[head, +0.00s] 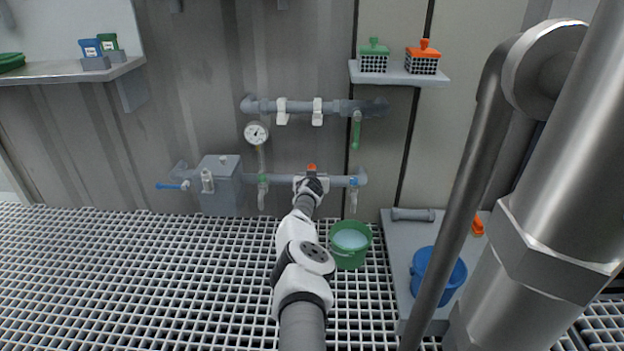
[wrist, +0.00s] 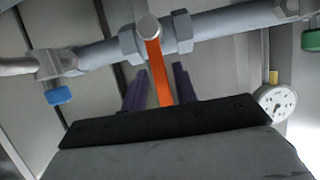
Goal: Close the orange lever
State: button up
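The orange lever (wrist: 159,75) is attached to a round grey stem on a valve in the lower grey pipe. In the wrist view it lies across the pipe's line, pointing down the picture between my gripper's two dark fingers. In the head view only a small orange bit (head: 311,167) shows above the pipe; my arm hides the rest. My gripper (wrist: 159,83) is open, with a finger on each side of the lever and visible gaps. I cannot tell whether either finger touches it. The wrist view appears turned over relative to the head view.
A gauge (head: 256,133), green-handled valve (head: 263,181) and blue-handled valve (head: 354,183) are close by. A grey box with a blue lever (head: 170,186) is left. A green bucket (head: 350,245) stands below; a blue bucket (head: 437,275) is right. Open grating lies left.

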jog(key=shift+o, duration=0.3)
jog(key=shift+r, duration=0.2)
jog(key=shift+p, duration=0.3)
jog(key=p+v, duration=1.3)
jog(key=p, duration=1.7)
jog(key=shift+s, duration=0.3)
